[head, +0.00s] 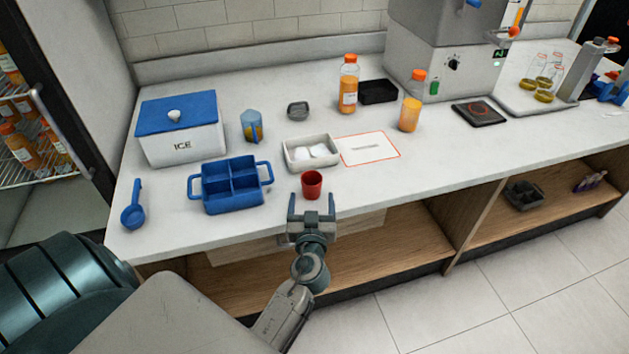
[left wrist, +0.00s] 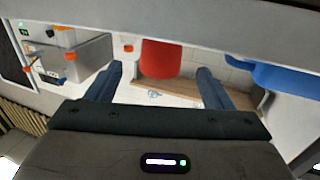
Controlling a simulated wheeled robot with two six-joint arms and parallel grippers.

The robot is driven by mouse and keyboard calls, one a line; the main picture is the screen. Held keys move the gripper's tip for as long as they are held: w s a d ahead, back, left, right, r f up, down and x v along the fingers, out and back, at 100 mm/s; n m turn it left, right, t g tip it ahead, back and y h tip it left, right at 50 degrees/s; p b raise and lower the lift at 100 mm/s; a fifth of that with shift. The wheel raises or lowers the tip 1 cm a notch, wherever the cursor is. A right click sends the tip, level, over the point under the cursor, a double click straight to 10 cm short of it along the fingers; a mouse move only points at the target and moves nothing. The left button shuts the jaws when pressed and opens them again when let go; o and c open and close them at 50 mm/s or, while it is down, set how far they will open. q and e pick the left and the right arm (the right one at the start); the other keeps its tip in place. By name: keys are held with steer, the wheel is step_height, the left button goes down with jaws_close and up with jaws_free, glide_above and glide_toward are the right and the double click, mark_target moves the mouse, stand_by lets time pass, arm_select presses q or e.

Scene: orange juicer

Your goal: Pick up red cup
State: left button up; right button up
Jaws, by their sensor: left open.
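The red cup (head: 312,184) stands upright near the front edge of the white counter (head: 240,226). My left gripper (head: 311,203) is open and empty in the head view, at the counter's front edge just in front of the cup, with its two fingers pointing toward it. In the left wrist view the red cup (left wrist: 160,58) shows in the gap between the fingers of my left gripper (left wrist: 160,72), just beyond the tips. I cannot see any contact. My right gripper is in neither view.
A blue divided caddy (head: 230,208) stands left of the cup. A white tray with round white items (head: 291,163) is just behind it. A flat card with a red border (head: 369,149) lies to the right. The counter right of the cup is clear.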

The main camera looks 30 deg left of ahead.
mark_target(312, 176)
arm_select(q)
steer(key=x, duration=0.1)
steer(key=p+x, duration=0.1)
steer(key=x, duration=0.1)
steer(key=shift+a+r, duration=0.1)
steer(key=shift+r, duration=0.1)
steer(key=shift+w+a, duration=0.15)
steer(key=shift+w, duration=0.15)
steer(key=p+x, duration=0.3)
steer(key=x, duration=0.1)
steer(key=shift+r, duration=0.1)
steer(key=shift+w+a, duration=0.25)
steer(key=shift+w, duration=0.05)
steer(key=shift+f, duration=0.2)
steer(key=shift+c, duration=0.4)
steer(key=shift+r, duration=0.1)
steer(key=c, duration=0.7)
steer(key=shift+c, duration=1.2)
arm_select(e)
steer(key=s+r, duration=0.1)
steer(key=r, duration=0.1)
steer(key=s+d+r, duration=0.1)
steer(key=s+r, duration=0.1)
